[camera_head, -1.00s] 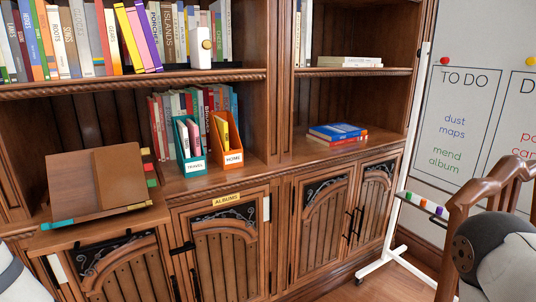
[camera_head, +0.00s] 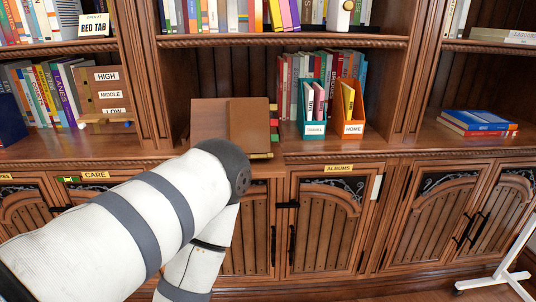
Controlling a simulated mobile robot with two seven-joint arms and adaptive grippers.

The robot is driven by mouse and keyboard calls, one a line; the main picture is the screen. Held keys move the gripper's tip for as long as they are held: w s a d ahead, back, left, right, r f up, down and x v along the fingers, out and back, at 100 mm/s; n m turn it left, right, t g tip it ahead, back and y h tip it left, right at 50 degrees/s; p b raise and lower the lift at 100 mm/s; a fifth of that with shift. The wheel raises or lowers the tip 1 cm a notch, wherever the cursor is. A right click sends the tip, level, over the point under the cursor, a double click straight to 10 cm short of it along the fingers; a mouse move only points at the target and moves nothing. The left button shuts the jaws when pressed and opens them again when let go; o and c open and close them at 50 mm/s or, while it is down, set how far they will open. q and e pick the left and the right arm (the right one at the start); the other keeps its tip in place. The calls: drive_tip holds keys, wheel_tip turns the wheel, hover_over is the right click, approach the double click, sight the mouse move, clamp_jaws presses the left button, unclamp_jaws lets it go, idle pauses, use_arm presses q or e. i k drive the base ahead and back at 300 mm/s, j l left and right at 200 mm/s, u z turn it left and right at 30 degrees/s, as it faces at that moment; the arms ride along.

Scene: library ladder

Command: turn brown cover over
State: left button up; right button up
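A brown album (camera_head: 249,126) sits on the shelf ledge, left of the file holders. A smaller upright brown cover or panel stands on its right half, and a wider, lighter brown panel (camera_head: 208,118) shows on its left. Coloured tabs (camera_head: 273,120) stick out along its right edge. My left arm crosses in front from the left and its elbow hides the album's lower left part. The forearm runs down out of the picture, so my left gripper is not seen. My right gripper is not in view.
A teal holder (camera_head: 312,108) and an orange holder (camera_head: 349,108) stand right of the album. Blue and red books (camera_head: 477,122) lie on the right shelf. A HIGH/MIDDLE/LOW board (camera_head: 107,92) stands at left. Cupboard doors (camera_head: 327,225) are below; a white stand foot (camera_head: 493,281) is lower right.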

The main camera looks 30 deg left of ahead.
sight(250, 126)
drive_tip(key=u, duration=1.1)
